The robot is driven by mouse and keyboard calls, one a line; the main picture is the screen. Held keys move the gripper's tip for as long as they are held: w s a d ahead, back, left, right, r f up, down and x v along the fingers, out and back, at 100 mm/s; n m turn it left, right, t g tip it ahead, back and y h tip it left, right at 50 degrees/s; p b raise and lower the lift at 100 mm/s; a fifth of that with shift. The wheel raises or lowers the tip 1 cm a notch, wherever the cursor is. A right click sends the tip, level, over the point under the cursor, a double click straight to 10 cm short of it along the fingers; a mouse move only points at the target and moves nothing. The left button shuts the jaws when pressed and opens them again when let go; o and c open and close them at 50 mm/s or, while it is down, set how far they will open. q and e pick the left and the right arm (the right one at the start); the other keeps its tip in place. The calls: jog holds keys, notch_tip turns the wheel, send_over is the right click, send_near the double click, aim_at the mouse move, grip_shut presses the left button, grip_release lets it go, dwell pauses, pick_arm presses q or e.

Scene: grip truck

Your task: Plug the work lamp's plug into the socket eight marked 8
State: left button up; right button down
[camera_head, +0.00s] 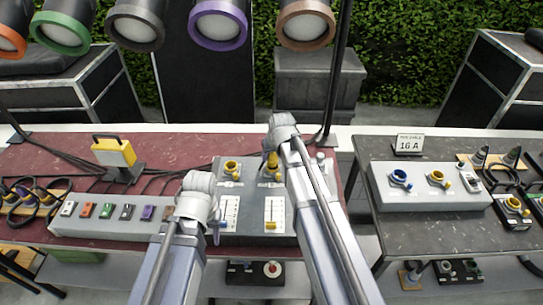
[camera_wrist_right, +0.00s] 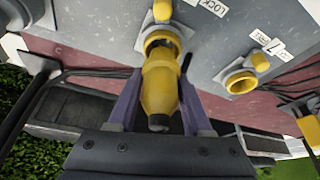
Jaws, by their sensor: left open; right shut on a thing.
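My right gripper (camera_wrist_right: 155,95) is shut on a yellow plug (camera_wrist_right: 160,92). The plug's front end is at the mouth of a yellow socket (camera_wrist_right: 148,38) with a raised lid; I cannot tell how deep it sits. In the head view the right gripper (camera_head: 272,160) hides most of this socket on the grey panel (camera_head: 252,190). A neighbouring yellow socket (camera_wrist_right: 240,82) is empty, with a label that looks like 7 beside it. The held socket's number is not readable. The yellow work lamp (camera_head: 114,153) stands at the left. My left gripper (camera_head: 216,226) is open near the panel's front.
A grey strip with coloured switches (camera_head: 105,212) lies left of the panel. Dark cables cross the red table top (camera_head: 60,150). A black pole (camera_head: 340,70) rises behind the right arm. On the right table stands a grey box (camera_head: 425,190) with blue and yellow sockets.

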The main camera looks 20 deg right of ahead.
jog(key=shift+r+p, duration=1.35)
jog(key=shift+r, duration=0.15)
jog(key=shift+f, duration=0.2)
jog(key=shift+f+b, duration=0.2)
jog(key=shift+b, duration=0.2)
jog(key=shift+f, duration=0.15)
jog(key=shift+f+b, duration=0.3)
jog(key=shift+b, duration=0.15)
jog(key=shift+f+b, duration=1.25)
dwell(1.0)
jog(key=shift+r, duration=0.25)
jog(key=shift+r+p, duration=1.85)
jog(key=shift+p, duration=0.25)
